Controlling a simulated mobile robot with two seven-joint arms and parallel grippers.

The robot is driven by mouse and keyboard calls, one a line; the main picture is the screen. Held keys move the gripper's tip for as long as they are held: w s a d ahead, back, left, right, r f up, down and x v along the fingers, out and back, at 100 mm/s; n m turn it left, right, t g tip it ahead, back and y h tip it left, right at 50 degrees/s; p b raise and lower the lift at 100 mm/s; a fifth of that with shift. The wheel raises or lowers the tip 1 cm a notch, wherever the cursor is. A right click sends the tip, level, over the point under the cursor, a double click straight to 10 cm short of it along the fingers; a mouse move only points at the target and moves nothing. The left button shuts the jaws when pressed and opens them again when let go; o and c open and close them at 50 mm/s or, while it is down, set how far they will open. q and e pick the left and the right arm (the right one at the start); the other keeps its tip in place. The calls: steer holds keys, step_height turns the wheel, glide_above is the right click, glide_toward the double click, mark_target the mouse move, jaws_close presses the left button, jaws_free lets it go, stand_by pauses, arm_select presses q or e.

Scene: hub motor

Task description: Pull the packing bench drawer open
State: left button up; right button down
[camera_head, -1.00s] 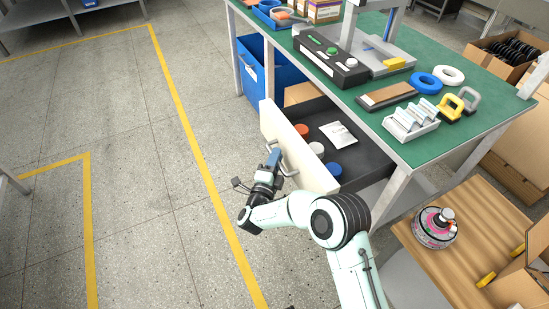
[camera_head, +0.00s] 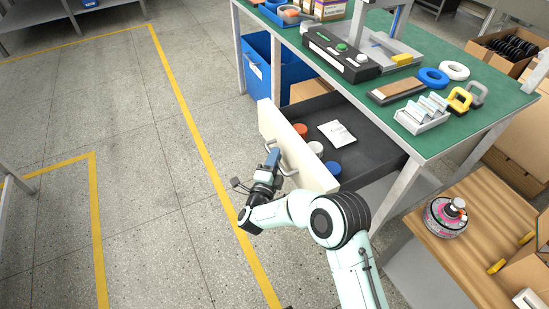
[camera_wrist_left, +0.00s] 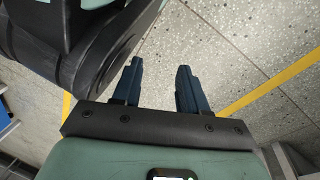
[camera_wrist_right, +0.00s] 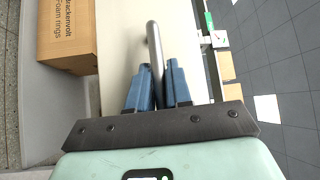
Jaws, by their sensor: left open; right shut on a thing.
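The packing bench drawer (camera_head: 298,153) is pulled out from under the green bench top, with its dark inside showing. Its cream front panel carries a metal bar handle (camera_wrist_right: 154,50). My right gripper (camera_head: 274,160) is shut on that handle; in the right wrist view its blue fingers (camera_wrist_right: 156,88) close around the bar. In the drawer lie an orange disc, a white disc, a blue disc (camera_head: 333,168) and a white packet (camera_head: 337,133). My left gripper (camera_wrist_left: 157,75) is open and empty above the floor in the left wrist view; it is not in the head view.
The green bench top (camera_head: 470,122) holds a control box, trays, rings and padlock-like clamps. A blue bin (camera_head: 262,65) stands under the bench. A wooden table (camera_head: 470,225) with a round pink-and-grey part (camera_head: 444,218) stands at lower right. The floor left of the drawer is clear.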

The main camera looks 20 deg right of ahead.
steer(key=c, duration=1.2)
jaws_free()
steer(key=shift+o, duration=0.2)
steer(key=shift+s, duration=0.1)
arm_select(q)
steer(key=shift+t, duration=0.8)
steer(key=w+r, duration=0.1)
steer(key=w+r+p, duration=0.1)
steer(key=w, duration=0.1)
steer(key=w+r+p, duration=0.1)
steer(key=r, duration=0.1)
steer(key=shift+w+d, duration=0.2)
steer(key=shift+d, duration=0.1)
arm_select(e)
steer(key=v, duration=1.3)
arm_select(q)
steer(key=shift+f, duration=0.1)
